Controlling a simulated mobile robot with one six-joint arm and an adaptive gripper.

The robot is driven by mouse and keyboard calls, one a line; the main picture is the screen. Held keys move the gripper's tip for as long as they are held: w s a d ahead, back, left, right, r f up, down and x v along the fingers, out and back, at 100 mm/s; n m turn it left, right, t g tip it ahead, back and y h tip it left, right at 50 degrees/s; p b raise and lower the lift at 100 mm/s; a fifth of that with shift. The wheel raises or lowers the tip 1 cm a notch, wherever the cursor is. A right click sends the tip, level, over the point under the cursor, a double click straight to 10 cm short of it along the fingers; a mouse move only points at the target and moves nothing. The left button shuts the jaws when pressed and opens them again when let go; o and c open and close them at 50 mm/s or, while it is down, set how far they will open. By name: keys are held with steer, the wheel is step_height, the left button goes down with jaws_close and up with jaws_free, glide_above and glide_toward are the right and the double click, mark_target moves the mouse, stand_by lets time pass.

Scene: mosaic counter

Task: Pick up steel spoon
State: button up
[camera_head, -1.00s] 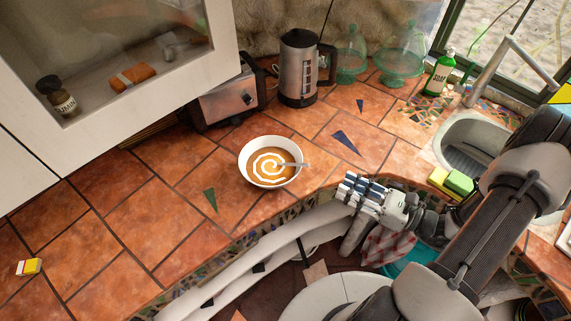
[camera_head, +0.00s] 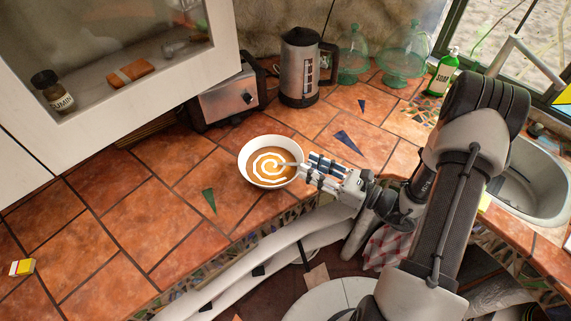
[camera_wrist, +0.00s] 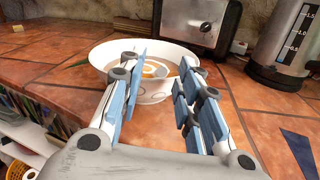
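A white bowl (camera_head: 247,173) holds orange soup with a white spiral and stands on the tiled counter near its front edge. The steel spoon (camera_head: 289,164) rests in the bowl, its handle leaning over the right rim toward my gripper. My gripper (camera_head: 307,165) is open at the bowl's right side, its fingertips close to the spoon handle. In the wrist view my open gripper (camera_wrist: 162,62) has its two blue-padded fingers on either side of the near part of the bowl (camera_wrist: 103,58). I cannot clearly make out the spoon in that view, nor see any contact.
A toaster (camera_head: 226,101) and a kettle (camera_head: 299,68) stand behind the bowl. Green glass domes (camera_head: 404,62) and a soap bottle (camera_head: 440,75) are at the back right, near the sink (camera_head: 532,188). A cabinet (camera_head: 215,35) overhangs the left. The counter left of the bowl is mostly clear.

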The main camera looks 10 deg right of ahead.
steer(key=shift+c, duration=0.3)
jaws_close()
stand_by(0.3)
